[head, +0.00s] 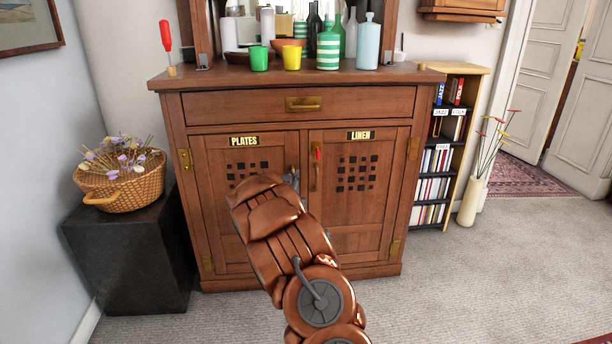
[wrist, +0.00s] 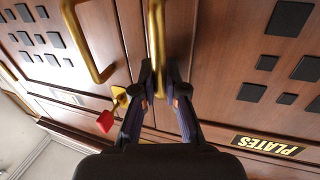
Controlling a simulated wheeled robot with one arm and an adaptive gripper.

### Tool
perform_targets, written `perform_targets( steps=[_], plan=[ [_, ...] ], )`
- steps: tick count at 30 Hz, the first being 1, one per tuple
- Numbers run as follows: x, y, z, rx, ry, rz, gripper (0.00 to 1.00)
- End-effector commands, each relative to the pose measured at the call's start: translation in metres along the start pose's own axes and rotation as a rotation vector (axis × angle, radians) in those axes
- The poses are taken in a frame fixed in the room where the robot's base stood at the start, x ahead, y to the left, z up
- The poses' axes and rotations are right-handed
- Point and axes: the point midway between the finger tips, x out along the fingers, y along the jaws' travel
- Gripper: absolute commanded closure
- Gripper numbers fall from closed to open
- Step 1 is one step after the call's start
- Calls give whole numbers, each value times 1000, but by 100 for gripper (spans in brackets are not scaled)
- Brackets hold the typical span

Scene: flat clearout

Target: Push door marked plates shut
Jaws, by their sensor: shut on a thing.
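The door marked PLATES (head: 218,180) is the left door of the wooden cabinet, with a black and gold label (head: 243,141). In the head view it looks about flush with the front; a small gap cannot be told. In the wrist view the plates door (wrist: 225,60) is on the right, its label upside down. My gripper (head: 292,178) is at its inner edge, hiding its handle in the head view. In the wrist view my gripper's fingers (wrist: 159,92) are closed around the brass bar handle (wrist: 156,35) of this door.
The LINEN door (head: 370,180) is beside it, with its own brass handle (wrist: 85,40) and a red-tagged key (wrist: 105,121) close to my fingers. Bottles and cups stand on the cabinet top. A basket on a black block (head: 130,255) is left. Carpet in front is clear.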

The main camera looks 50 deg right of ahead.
Motion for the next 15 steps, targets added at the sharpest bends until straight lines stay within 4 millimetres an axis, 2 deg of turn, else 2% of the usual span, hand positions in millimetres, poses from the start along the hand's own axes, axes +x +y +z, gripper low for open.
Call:
perform_targets(
  steps=[1,6,7,13,15],
  plan=[
    [0,-13,-2,-3,0,-20,100],
    [-1,-14,0,-5,1,-21,100],
    [-1,-14,0,-5,1,-21,86],
    [0,-10,0,-4,1,-14,65],
    [0,-8,0,-4,1,-12,63]
  ],
)
